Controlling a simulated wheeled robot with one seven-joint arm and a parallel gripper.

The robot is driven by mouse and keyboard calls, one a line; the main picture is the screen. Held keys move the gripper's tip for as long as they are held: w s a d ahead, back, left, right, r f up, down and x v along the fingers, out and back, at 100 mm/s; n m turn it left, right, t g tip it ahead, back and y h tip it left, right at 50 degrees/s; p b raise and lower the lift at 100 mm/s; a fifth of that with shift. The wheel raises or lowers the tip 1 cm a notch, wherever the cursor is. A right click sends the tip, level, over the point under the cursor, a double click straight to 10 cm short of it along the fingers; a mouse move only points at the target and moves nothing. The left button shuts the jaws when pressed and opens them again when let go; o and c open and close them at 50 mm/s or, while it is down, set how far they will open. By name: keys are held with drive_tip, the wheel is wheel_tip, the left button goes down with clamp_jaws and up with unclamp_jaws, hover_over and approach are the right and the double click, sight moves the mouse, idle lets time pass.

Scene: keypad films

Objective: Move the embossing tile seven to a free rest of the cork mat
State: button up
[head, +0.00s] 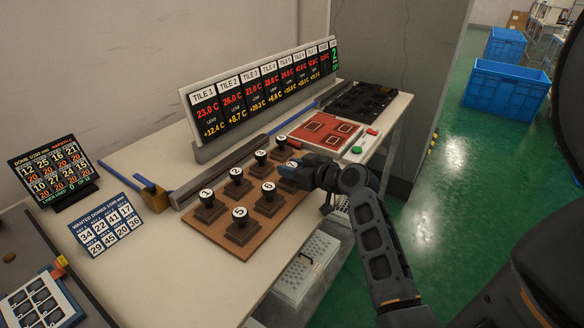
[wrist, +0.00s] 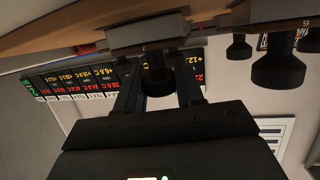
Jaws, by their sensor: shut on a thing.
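The brown cork mat (head: 204,231) lies on the bench with several black-knobbed embossing tiles on brown square bases. Tiles one (head: 206,196), two (head: 236,174), three (head: 261,156), five (head: 240,215) and six (head: 268,188) show their numbers. My gripper (head: 293,174) is at the mat's right end, in the back row's near side, and is shut on a tile. In the wrist view its fingers (wrist: 158,90) clasp the black knob of this embossing tile (wrist: 148,32). Its number is hidden, so I cannot confirm seven. Its base is close to the mat; contact is unclear.
Behind the mat stands a long display board (head: 262,95). A red tray with square recesses (head: 326,132) and a black tray (head: 360,102) lie to the right. A brass-ended blue tool (head: 154,196) lies left. Neighbouring tiles (wrist: 278,72) stand close to my gripper.

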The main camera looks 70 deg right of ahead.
drive_tip(key=o, duration=1.1)
drive_tip(key=shift+r+p, duration=0.25)
drive_tip(key=shift+p, duration=0.1)
drive_tip(key=b+v, duration=0.2)
drive_tip(key=v, duration=1)
drive_tip(key=shift+g+y, duration=0.3)
drive_tip(key=shift+g, duration=0.2)
drive_tip(key=a+f, duration=0.1)
drive_tip(key=a, duration=0.1)
drive_tip(key=a+f, duration=0.2)
drive_tip(key=a, duration=0.1)
drive_tip(key=w+a+f, duration=0.1)
drive_tip(key=a+f, duration=0.1)
drive_tip(key=a, duration=0.1)
drive_tip(key=shift+a+f, duration=0.1)
drive_tip(key=s+a+f, duration=0.2)
drive_tip(key=a, duration=0.8)
drive_tip(key=s+a+r+n+t+y, duration=0.1)
drive_tip(key=s+a+r+y, duration=0.1)
drive_tip(key=a, duration=0.3)
drive_tip(key=s+a+r+n+y, duration=0.1)
drive_tip(key=s+a+r+n, duration=0.1)
drive_tip(key=s+a, duration=0.3)
drive_tip(key=s+a+r+n+t+y, duration=0.1)
drive_tip(key=s+a+r+n+y, duration=0.1)
drive_tip(key=s+a+r, duration=0.2)
drive_tip(key=shift+a+t+y, duration=0.3)
drive_tip(key=shift+a, duration=0.9)
